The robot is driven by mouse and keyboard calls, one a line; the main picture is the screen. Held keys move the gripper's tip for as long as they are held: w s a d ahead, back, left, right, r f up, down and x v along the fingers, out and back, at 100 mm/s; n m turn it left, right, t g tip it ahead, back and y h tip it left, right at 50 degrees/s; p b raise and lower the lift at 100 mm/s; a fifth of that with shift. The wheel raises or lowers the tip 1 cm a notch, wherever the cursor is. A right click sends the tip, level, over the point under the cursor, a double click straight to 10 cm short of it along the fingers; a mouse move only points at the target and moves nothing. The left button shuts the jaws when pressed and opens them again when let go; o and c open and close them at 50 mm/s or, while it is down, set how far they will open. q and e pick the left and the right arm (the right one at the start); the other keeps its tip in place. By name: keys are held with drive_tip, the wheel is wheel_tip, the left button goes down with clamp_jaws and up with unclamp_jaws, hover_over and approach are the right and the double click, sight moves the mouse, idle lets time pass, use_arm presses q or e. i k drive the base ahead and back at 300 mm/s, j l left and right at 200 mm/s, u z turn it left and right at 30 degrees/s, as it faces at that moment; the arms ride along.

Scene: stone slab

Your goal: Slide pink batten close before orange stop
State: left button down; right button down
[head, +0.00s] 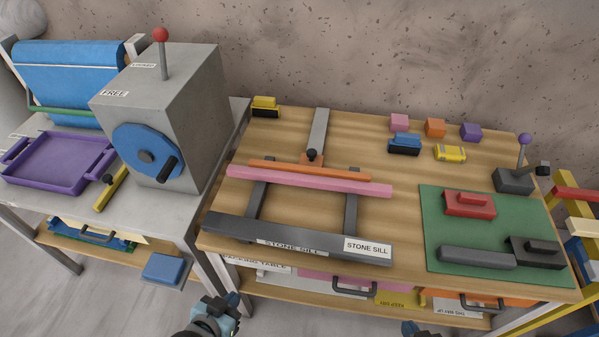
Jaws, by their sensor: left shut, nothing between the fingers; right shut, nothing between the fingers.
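The pink batten (310,181) lies across two dark grey rails on the wooden table. The orange stop (308,170) is a long bar just behind it, roughly parallel, with a black knob on a grey slide at its middle. The batten sits close in front of the stop; whether they touch I cannot tell. The dark stone sill (298,238) runs along the front, labelled "STONE SILL". My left gripper (232,300) is shut and empty, below the table's front edge. My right gripper (408,326) is shut and empty at the bottom edge, mostly out of frame.
A grey machine (185,110) with a blue wheel stands left. A green mat (484,215) with a red block (469,204) and grey blocks lies right. Small coloured blocks and toy-like pieces stand at the back. Drawers with handles hang below the table front.

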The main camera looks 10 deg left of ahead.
sight(334, 185)
drive_tip(key=j+u, duration=0.1)
drive_tip(key=j, duration=0.3)
drive_tip(key=i+j+u, duration=0.1)
drive_tip(key=j, duration=0.25)
drive_tip(key=i+j+u, duration=0.15)
drive_tip(key=j, duration=0.2)
drive_tip(key=i+j+u, duration=0.1)
drive_tip(key=j, duration=0.3)
